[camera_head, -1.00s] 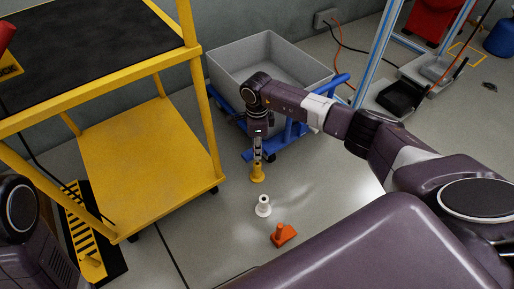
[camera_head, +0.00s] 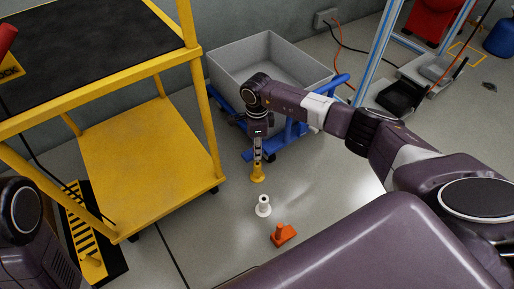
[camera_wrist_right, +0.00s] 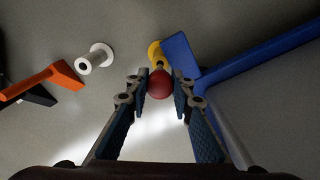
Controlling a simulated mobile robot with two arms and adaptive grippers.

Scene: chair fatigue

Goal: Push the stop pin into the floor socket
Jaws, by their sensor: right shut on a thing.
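My right gripper (camera_head: 257,160) points down over a small yellow flanged piece (camera_head: 257,175) on the floor, which looks like the floor socket. In the right wrist view the fingers (camera_wrist_right: 160,88) are closed around a red ball knob (camera_wrist_right: 159,85), which looks like the top of the stop pin. A short grey part shows between the knob and the yellow flange (camera_wrist_right: 154,50). The pin's lower part is hidden, so how deep it sits cannot be told. My left arm shows at the lower left, its gripper out of view.
A grey tub (camera_head: 300,62) on a blue frame (camera_head: 291,141) is close behind. A yellow cart (camera_head: 148,150) stands left. Floor right of the spool is clear.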

